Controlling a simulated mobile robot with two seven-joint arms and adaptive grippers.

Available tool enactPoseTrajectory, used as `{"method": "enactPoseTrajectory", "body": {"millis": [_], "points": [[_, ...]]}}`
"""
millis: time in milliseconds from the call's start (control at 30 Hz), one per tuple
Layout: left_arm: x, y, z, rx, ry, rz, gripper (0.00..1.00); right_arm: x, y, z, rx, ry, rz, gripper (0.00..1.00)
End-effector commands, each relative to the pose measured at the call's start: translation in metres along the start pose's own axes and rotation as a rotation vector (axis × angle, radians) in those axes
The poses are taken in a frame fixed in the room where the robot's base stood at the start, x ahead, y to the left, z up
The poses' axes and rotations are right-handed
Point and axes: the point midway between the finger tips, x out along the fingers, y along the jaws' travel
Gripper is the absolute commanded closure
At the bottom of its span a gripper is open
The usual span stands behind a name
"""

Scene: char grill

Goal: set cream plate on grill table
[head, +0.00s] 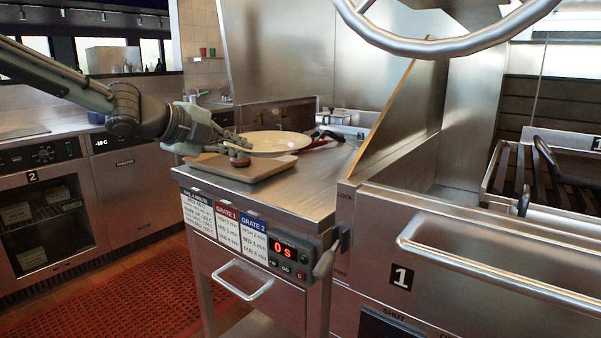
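The cream plate (276,142) is in the middle of the head view, above a tan board (241,168) on the steel grill table (310,192). The plate looks roughly level; I cannot tell if it touches the board. My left gripper (236,143) comes in from the left and its fingers are at the plate's left rim. It appears shut on that rim. A small brown round thing (240,159) shows just below the fingers, over the board. My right gripper is not in view.
Tongs with red and black parts (325,137) lie behind the plate. A slanted steel side panel (392,120) bounds the table on the right. The front table top is bare. A grill with dark grates (550,180) stands at the far right, and a fridge (45,215) at the left.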

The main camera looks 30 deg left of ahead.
Motion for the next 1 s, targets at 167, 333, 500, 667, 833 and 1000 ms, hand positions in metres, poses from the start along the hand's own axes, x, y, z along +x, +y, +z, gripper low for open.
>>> {"method": "enactPoseTrajectory", "body": {"millis": [167, 333, 500, 667, 833, 1000], "points": [[0.022, 0.003, -0.014, -0.006, 0.014, -0.003, 1.00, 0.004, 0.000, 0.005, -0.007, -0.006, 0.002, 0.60], [0.044, 0.008, -0.026, -0.003, 0.015, 0.001, 1.00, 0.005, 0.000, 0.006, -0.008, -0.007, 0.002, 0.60], [0.071, 0.014, -0.039, 0.001, 0.008, 0.004, 1.00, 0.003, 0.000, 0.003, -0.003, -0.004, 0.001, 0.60], [0.091, 0.018, -0.046, 0.004, 0.000, 0.003, 1.00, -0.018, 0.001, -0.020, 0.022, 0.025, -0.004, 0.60], [0.101, 0.017, -0.052, 0.003, 0.002, 0.001, 1.00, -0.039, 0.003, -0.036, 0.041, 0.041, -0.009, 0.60], [0.107, 0.025, -0.054, -0.001, 0.004, 0.000, 1.00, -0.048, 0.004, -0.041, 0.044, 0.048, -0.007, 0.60]]}}
